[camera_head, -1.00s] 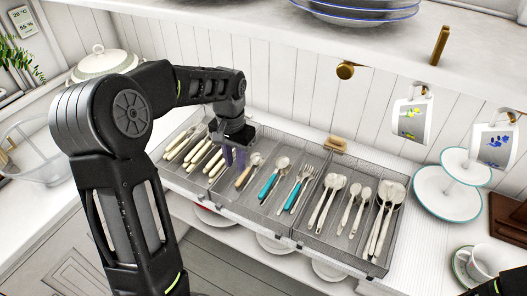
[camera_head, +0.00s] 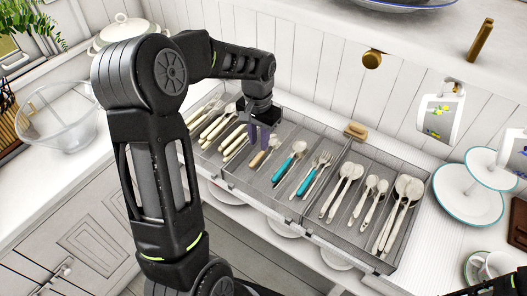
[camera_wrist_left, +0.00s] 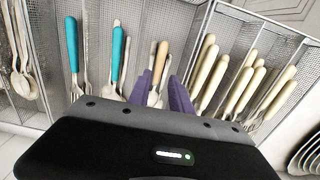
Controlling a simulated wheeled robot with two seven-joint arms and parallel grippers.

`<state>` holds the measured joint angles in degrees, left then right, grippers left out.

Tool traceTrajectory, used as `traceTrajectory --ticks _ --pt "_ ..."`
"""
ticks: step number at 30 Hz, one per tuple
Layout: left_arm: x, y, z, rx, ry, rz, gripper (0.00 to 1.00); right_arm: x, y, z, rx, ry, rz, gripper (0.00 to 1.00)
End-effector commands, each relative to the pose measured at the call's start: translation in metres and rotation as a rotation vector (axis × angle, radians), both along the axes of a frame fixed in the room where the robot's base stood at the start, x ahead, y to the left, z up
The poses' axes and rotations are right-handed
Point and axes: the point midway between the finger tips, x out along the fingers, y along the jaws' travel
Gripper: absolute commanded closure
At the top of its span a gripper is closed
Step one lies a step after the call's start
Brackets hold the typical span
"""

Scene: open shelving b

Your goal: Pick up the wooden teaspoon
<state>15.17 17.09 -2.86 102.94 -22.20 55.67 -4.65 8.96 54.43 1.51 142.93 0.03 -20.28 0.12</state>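The wooden teaspoon, with a tan wooden handle and a pale metal bowl, lies in the middle wire tray, left of two turquoise-handled pieces. It shows in the head view (camera_head: 257,159) and in the left wrist view (camera_wrist_left: 161,57). My left gripper (camera_head: 258,138) points down at the spoon. In the left wrist view its two purple fingers (camera_wrist_left: 161,88) are spread, one on each side of the spoon, with a gap showing. I cannot tell how far above the tray floor the fingertips are. My right gripper's fingers do not show.
Cream-handled cutlery (camera_head: 236,143) lies in the left tray, close by. Turquoise-handled pieces (camera_head: 284,169) share the middle tray (camera_head: 292,211). Pale spoons (camera_head: 345,190) fill the right tray. Wire walls divide the trays. A shelf (camera_head: 400,36) overhangs behind. A glass bowl (camera_head: 60,118) stands left.

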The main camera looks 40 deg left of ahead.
Motion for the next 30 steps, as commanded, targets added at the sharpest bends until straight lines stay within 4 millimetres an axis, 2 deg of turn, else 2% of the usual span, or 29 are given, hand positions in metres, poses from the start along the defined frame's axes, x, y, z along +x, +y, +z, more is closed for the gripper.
traceTrajectory --ticks 8,15,18,30 --pt "-0.001 -0.001 -0.007 0.0 0.004 -0.001 0.75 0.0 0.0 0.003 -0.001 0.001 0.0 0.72" --pt "-0.003 -0.003 -0.042 -0.001 0.005 0.0 0.75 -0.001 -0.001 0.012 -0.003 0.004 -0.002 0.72" --pt "-0.002 -0.002 -0.05 0.0 0.002 -0.001 0.75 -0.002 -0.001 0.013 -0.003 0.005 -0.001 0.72" --pt "-0.002 -0.002 -0.052 0.0 0.001 -0.001 0.75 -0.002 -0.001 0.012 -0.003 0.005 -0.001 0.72"
